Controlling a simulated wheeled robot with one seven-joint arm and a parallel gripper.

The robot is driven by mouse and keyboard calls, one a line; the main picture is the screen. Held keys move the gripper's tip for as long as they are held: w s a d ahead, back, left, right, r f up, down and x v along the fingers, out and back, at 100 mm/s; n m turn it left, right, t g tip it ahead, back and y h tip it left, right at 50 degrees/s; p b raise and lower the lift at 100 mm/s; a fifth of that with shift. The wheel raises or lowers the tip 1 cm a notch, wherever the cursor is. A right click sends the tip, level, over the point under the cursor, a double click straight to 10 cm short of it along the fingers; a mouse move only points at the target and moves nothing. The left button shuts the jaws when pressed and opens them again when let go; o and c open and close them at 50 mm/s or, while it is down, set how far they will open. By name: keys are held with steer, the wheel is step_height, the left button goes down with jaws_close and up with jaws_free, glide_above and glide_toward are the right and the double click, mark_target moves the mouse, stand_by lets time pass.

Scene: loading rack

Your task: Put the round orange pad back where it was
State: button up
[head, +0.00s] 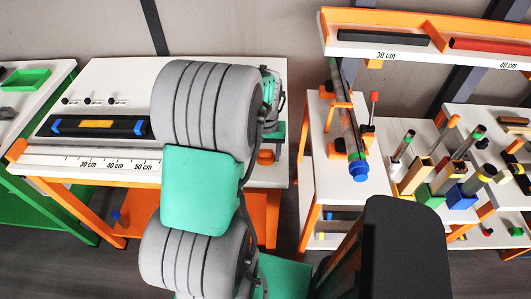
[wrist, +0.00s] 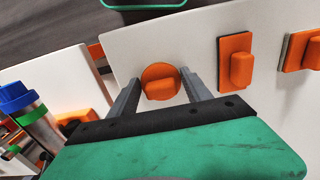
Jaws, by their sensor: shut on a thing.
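The round orange pad (wrist: 160,81) is a flat disc with a raised orange grip block. In the wrist view it sits between the two grey fingers of my gripper (wrist: 161,78), which is shut on it. A white board lies behind the pad; I cannot tell whether the pad touches it. In the head view my arm hides most of the gripper and its fingers. An orange piece (head: 265,157) shows beside the arm there, but I cannot tell which pad it is.
Two rectangular orange pads, one (wrist: 235,62) and another (wrist: 305,50) further right, stand on the white board. A blue-and-green-capped tube (wrist: 30,115) is at lower left. In the head view, a rack (head: 345,135) holds a long tube, right of the white table (head: 100,75).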

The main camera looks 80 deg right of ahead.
mark_target(265, 153)
steer(key=shift+f, duration=0.2)
steer(key=o, duration=1.2)
steer(key=shift+r, duration=0.1)
step_height(265, 153, up, 12)
steer(key=b, duration=0.1)
steer(key=w+a+r+n+t+h, duration=0.1)
steer(key=w+a+n, duration=0.3)
steer(key=w+a, duration=0.55)
steer(key=w+a+r+n, duration=0.1)
steer(key=w+a+n, duration=0.35)
steer(key=w, duration=0.75)
steer(key=w+a+n+t, duration=0.1)
steer(key=a+n, duration=0.1)
steer(key=a, duration=0.7)
steer(key=w+a+n+t, duration=0.1)
steer(key=w+a+n, duration=0.1)
steer(key=a, duration=0.7)
steer(key=w+a+n+y, duration=0.1)
steer(key=a+n, duration=0.2)
steer(key=a, duration=0.6)
steer(key=shift+w+f+t, duration=0.15)
steer(key=shift+f+t, duration=0.25)
